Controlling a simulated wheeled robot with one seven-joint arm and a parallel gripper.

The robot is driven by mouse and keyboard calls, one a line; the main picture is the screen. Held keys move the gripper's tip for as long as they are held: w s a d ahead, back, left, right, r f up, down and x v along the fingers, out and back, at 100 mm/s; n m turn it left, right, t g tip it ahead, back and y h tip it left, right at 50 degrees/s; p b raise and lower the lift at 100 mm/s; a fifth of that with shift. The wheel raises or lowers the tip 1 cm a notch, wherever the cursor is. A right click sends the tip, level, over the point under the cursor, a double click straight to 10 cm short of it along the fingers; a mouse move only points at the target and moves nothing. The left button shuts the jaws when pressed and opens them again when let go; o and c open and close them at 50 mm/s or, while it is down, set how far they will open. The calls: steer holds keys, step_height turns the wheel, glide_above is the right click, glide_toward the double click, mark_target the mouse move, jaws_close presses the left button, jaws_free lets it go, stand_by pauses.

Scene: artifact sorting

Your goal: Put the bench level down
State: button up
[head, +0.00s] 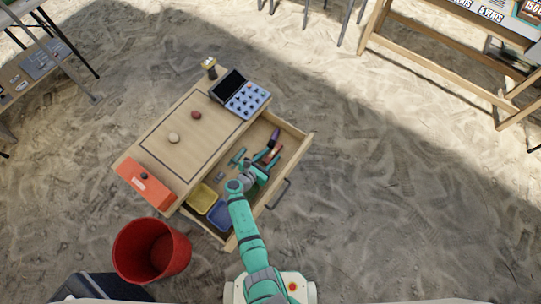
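My arm reaches over an open wooden drawer (298,150), with my gripper (264,160) low over or inside it. The fingers are small and partly hidden by my wrist, so I cannot tell whether they are open or shut. A slim purple and dark object (274,137) and a small orange-brown object (276,153) are just beyond my gripper. I cannot tell whether either is held, or which thing is the bench level. A small teal object or part (238,156) shows to the left of my gripper.
The worktable top (165,155) holds a red-brown lump (195,115), a pale lump (174,138), a keypad device (246,100) and an orange box (146,186). A yellow tray (202,198) and blue tray (221,214) sit in the drawer. A red bin (151,250) stands on the sand.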

steer(key=v, duration=1.1)
steer(key=shift+s+a+r, duration=0.2)
steer(key=shift+s, duration=0.1)
steer(key=shift+s+d+f+m+y, duration=0.2)
steer(key=shift+s+d+m+y, duration=0.1)
steer(key=shift+s+m, duration=0.15)
steer(key=s+m+g+y, duration=0.1)
steer(key=s+m+y, duration=0.1)
steer(key=shift+m, duration=0.35)
steer(key=s+d+r+m+t+y, duration=0.1)
steer(key=s+r+m+y, duration=0.2)
steer(key=s+r+m, duration=0.3)
steer(key=s+r+m+y, duration=0.3)
steer(key=s+m, duration=0.3)
steer(key=s, duration=0.2)
steer(key=s+d+r+m+t, duration=0.2)
steer(key=s+r+m, duration=0.4)
steer(key=r, duration=0.4)
steer(key=s+d+r+m+t, duration=0.2)
steer(key=s+r+m, duration=0.4)
steer(key=r, duration=0.4)
steer(key=shift+d+r+m+h, duration=0.2)
steer(key=shift+d+m+h, duration=0.1)
steer(key=shift+d+m, duration=0.25)
steer(key=shift+c, duration=0.5)
